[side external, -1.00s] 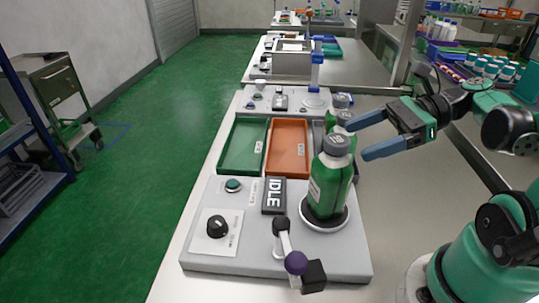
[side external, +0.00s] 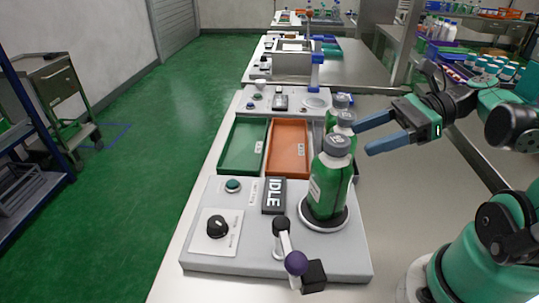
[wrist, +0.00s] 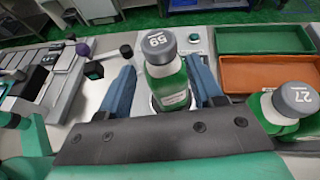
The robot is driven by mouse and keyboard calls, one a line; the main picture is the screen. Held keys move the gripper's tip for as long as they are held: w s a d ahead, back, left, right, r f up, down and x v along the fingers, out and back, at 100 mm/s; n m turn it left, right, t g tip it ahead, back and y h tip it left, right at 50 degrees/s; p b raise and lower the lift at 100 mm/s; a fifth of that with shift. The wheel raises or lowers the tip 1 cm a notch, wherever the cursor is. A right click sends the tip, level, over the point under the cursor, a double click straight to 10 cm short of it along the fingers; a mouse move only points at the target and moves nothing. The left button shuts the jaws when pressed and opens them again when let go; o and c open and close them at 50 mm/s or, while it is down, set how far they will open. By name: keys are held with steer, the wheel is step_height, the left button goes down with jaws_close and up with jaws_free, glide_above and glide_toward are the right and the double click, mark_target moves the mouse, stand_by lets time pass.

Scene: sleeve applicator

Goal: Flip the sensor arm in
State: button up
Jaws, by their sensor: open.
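The sensor arm (side external: 287,243) is a short arm on a post at the front of the grey machine. It ends in a purple ball (side external: 296,262) and a black block (side external: 314,277), and points towards the front edge, away from the bottle. A green bottle with a grey cap (side external: 331,185) stands upright on the round seat (side external: 333,222) beside it. My gripper (side external: 363,137) is open and empty, behind and right of the bottle's top, apart from it. In the wrist view the bottle (wrist: 170,85) shows between the two blue fingers.
A display reading IDLE (side external: 273,195), a black knob (side external: 217,226) and a green button (side external: 233,186) sit on the machine. Green (side external: 243,146) and orange (side external: 288,147) trays lie behind. More capped bottles (side external: 346,122) stand behind the seated bottle, close to my fingers.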

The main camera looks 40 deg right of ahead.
steer(key=shift+r, duration=0.6)
steer(key=c, duration=0.7)
step_height(320, 180, up, 8)
steer(key=shift+f, duration=0.2)
jaws_close()
steer(key=s+a+m+g+h, duration=0.2)
steer(key=a+m+g+h, duration=0.15)
steer(key=a+m, duration=1.05)
steer(key=s+a+m+g+h, duration=0.3)
steer(key=a+m, duration=0.6)
steer(key=m, duration=1)
steer(key=shift+h, duration=0.55)
steer(key=shift+w+d+f, duration=0.1)
steer(key=shift+w+f, duration=0.15)
steer(key=shift+f, duration=0.6)
steer(key=shift+w+a+f, duration=0.1)
steer(key=shift+w+f, duration=0.1)
steer(key=shift+f, duration=0.6)
steer(key=shift+w+d+f, duration=0.1)
steer(key=shift+w+f, duration=0.15)
steer(key=shift+f, duration=0.6)
